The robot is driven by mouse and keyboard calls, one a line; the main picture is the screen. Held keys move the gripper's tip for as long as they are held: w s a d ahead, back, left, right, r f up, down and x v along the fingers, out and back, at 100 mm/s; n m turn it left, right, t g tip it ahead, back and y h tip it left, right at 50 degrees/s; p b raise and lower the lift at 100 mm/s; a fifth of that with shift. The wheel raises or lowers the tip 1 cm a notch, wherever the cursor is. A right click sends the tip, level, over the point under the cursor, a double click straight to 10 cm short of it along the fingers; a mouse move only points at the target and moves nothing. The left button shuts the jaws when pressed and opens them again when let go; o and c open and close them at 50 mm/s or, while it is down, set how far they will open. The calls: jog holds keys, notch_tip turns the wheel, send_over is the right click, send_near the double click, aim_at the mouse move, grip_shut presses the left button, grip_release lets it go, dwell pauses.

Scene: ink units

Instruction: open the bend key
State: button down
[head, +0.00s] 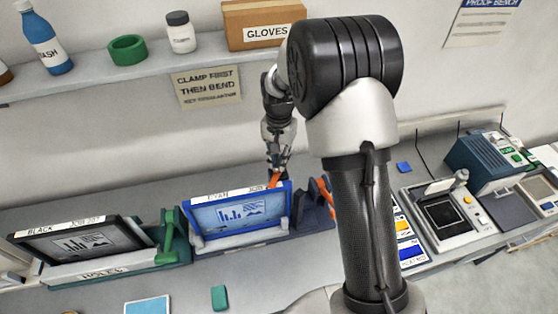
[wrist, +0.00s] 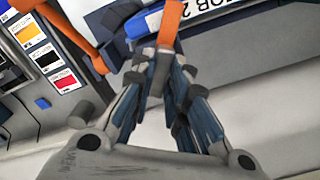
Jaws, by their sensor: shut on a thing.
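My gripper (head: 277,172) is over the top right corner of the blue-framed cyan plate unit (head: 196,215). In the wrist view the fingertips (wrist: 163,62) are closed around the lower end of an orange bar (wrist: 171,18), which appears to be the bend key. The bar also shows as a small orange piece (head: 275,181) under the fingers in the head view. The key's far end is cut off by the wrist frame. A second orange lever (head: 325,197) stands on the dark grey bracket to the right, apart from the gripper; it also shows in the wrist view (wrist: 72,36).
The black plate unit (head: 30,245) with its green lever (head: 170,235) stands to the left. Colour cards (head: 404,226) and a grey device (head: 440,212) are on the right. A shelf (head: 110,80) runs above. A green block (head: 219,297) lies in front.

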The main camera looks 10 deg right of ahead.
jog(key=m+b, duration=0.1)
jog(key=m, duration=0.4)
jog(key=shift+m, duration=0.3)
jog(key=m+b, duration=0.1)
jog(key=m, duration=0.4)
jog(key=shift+m, duration=0.4)
jog(key=c, duration=1.6)
grip_release()
jog(key=shift+o, duration=0.2)
notch_tip(320, 180, up, 12)
jog(key=shift+b, duration=0.3)
